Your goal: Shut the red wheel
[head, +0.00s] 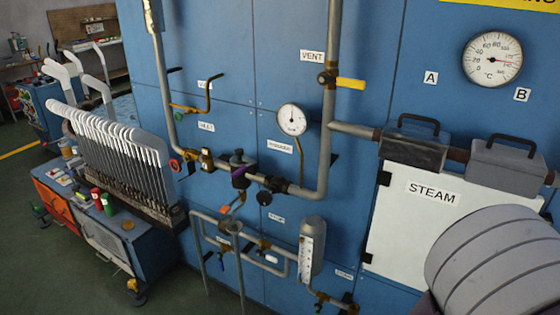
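A small red wheel (175,165) shows on the left part of the blue panel, at the left end of the lower pipe run, beside a brass valve body (206,159). It is small and seen at a slant, so I cannot tell how far it is turned. Neither my left nor my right gripper shows in the head view, and nothing is seen touching the wheel.
A rack of white sock boards (110,150) stands on a cart left of the wheel. A yellow vent lever (350,84), a pressure gauge (292,119) and a white STEAM door (400,235) are to its right. A large grey ribbed shape (495,262) fills the lower right corner.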

